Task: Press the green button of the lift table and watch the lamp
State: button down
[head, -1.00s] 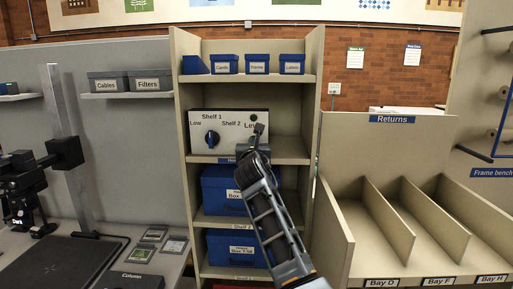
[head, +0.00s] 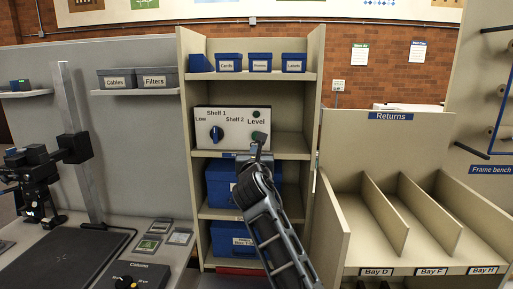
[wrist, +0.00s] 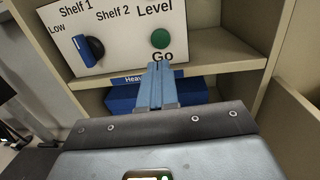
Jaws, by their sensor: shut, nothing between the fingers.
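The white control panel (head: 232,143) stands on a shelf of the beige rack. It carries a blue knob (head: 216,134), also in the wrist view (wrist: 91,47), with Low, Shelf 1 and Shelf 2 labels. The lamp (head: 256,114) above "Level" is dark green and looks unlit; it is outside the wrist view. The green button (wrist: 160,39) sits between "Level" and "Go"; in the head view (head: 257,135) my gripper partly covers it. My gripper (wrist: 155,68) is shut and empty, its tips just below the button in the picture, over the "Go" area. Contact is not visible.
Blue boxes (head: 222,184) fill the shelves below the panel, and small blue boxes stand above. The Returns bays (head: 388,116) are at the right. A desk with a copy stand (head: 75,147) is at the left.

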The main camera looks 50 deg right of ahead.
jog(key=shift+v, duration=2.05)
jog(key=shift+f, duration=0.1)
jog(key=s+a+f+m+t+y, duration=0.1)
jog(key=s+a+f+m+y, duration=0.2)
jog(key=s+a+f, duration=0.35)
jog(key=s+a+f+m+t+y, duration=0.2)
jog(key=s+a+f+y, duration=0.15)
jog(key=a+f, duration=0.5)
jog(key=s+a+f+m+y, duration=0.2)
jog(key=s+a+f+m, duration=0.15)
jog(key=s, duration=0.45)
jog(key=s+a+f+m+y, duration=0.25)
jog(key=s+a+m, duration=0.2)
jog(key=s, duration=0.35)
jog(key=s+a+r+m+y, duration=0.1)
jog(key=s+a+r+m, duration=0.2)
jog(key=s+m, duration=0.3)
jog(key=s+a+r+m+y, duration=0.2)
jog(key=s+m, duration=0.5)
jog(key=s, duration=0.7)
jog(key=shift+a+r, duration=0.4)
jog(key=shift+r, duration=0.25)
